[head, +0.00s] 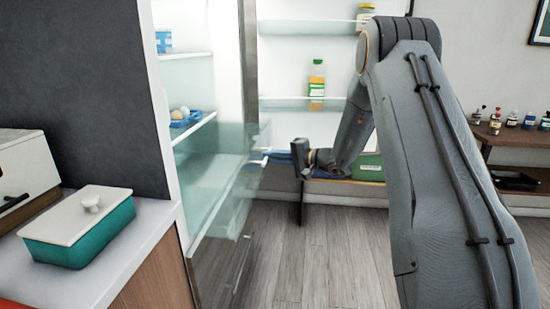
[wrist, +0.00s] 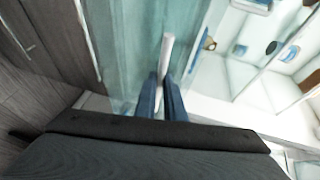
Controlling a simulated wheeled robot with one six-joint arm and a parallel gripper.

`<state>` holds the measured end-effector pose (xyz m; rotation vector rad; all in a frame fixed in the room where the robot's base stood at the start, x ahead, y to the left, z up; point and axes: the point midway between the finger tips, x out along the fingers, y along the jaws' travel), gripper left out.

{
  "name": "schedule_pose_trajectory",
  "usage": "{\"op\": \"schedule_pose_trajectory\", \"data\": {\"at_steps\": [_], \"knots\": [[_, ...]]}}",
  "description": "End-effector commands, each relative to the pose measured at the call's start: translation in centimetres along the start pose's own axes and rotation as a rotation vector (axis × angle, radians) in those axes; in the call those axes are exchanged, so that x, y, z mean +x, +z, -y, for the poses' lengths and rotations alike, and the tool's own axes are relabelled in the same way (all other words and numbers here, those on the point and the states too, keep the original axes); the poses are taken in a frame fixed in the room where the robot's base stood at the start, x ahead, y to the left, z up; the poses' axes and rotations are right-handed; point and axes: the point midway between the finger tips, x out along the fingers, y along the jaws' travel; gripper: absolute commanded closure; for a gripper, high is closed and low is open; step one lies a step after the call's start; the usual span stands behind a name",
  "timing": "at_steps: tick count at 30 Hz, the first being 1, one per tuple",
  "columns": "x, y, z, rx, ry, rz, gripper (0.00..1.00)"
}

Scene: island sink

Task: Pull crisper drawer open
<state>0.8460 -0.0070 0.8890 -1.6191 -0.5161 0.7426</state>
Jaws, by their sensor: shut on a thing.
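The crisper drawer (head: 225,195) is a clear, glassy bin low in the open fridge at the left of the head view. Its pale handle (head: 256,161) is on the side facing my gripper. In the wrist view the handle is a whitish bar (wrist: 167,52) running up from between my blue fingers, against the teal glass of the drawer (wrist: 128,45). My gripper (head: 279,157) reaches in from the right and is shut on the handle; it also shows in the wrist view (wrist: 161,97). I cannot tell exactly how far out the drawer stands.
A fridge shelf above holds eggs in a blue tray (head: 184,117). Door shelves hold a green-capped bottle (head: 317,82). A teal lidded dish (head: 80,232) sits on the counter at left. Wooden floor (head: 300,245) below my gripper is clear.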

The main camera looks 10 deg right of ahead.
Motion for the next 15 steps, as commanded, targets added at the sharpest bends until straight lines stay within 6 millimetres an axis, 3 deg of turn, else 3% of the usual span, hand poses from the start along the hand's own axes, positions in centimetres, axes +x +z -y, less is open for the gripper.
{"op": "schedule_pose_trajectory", "data": {"at_steps": [7, 8, 11, 15], "knots": [[-0.06, -0.11, 0.02, 0.0, 0.0, -0.002, 1.0], [-0.06, -0.12, 0.02, 0.0, 0.0, -0.002, 0.89], [-0.08, -0.13, 0.01, 0.0, 0.0, -0.002, 0.72], [-0.09, -0.13, 0.01, 0.0, 0.0, -0.002, 0.72]]}}
